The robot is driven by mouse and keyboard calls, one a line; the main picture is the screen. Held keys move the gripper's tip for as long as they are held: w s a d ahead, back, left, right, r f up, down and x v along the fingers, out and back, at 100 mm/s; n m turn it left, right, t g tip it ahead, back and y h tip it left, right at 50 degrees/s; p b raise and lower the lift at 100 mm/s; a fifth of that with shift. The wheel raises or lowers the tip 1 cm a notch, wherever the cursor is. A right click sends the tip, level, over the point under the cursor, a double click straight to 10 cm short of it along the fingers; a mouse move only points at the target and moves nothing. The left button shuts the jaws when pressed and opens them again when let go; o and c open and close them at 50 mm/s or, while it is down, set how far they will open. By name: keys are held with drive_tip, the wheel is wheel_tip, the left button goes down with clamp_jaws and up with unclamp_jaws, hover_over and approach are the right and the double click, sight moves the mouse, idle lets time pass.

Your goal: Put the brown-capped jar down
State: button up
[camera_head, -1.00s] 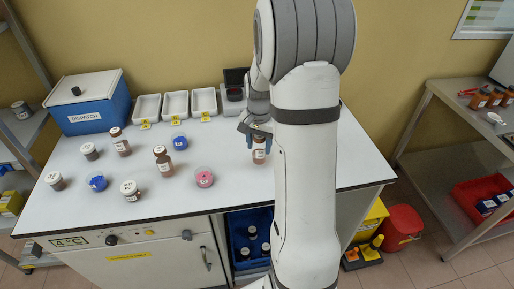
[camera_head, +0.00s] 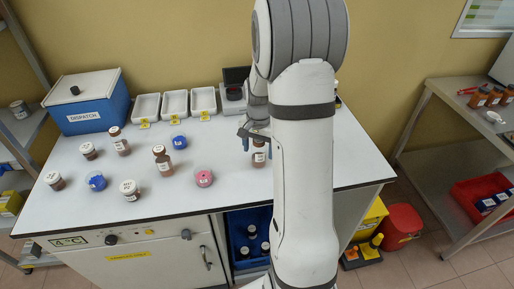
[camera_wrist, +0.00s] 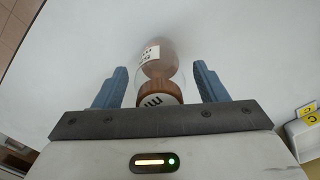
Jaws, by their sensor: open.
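The brown-capped jar (camera_head: 258,158) stands upright on the white bench top, just left of my arm. It has a white label. In the wrist view the jar (camera_wrist: 157,60) is brown and clear, and its brown cap with a white marked top (camera_wrist: 157,96) is nearest the camera. My gripper (camera_head: 257,145) is over the jar's upper part. In the wrist view my gripper (camera_wrist: 160,80) is open, with one blue finger on each side of the cap and a visible gap on both sides. The arm hides part of the bench right of the jar.
A pink round container (camera_head: 204,178) stands left of the jar, with a brown bottle (camera_head: 162,162) and several other jars farther left. White trays (camera_head: 175,104) and a dark-topped device (camera_head: 234,92) are behind. The bench's front edge (camera_head: 230,208) lies in front.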

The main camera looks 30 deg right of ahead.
wheel_tip(320, 180, up, 12)
drive_tip(key=shift+r, duration=0.1)
drive_tip(key=s+a+r+n+t, duration=0.1)
drive_tip(key=s+a+n, duration=0.4)
drive_tip(key=s+a, duration=0.2)
drive_tip(key=s+a+r+n+t, duration=0.1)
drive_tip(key=s+a+n, duration=0.4)
drive_tip(key=s, duration=0.7)
drive_tip(key=shift+s+a+t, duration=0.15)
drive_tip(key=shift+a+t, duration=0.35)
drive_tip(key=shift+a, duration=0.7)
drive_tip(key=shift+c, duration=0.3)
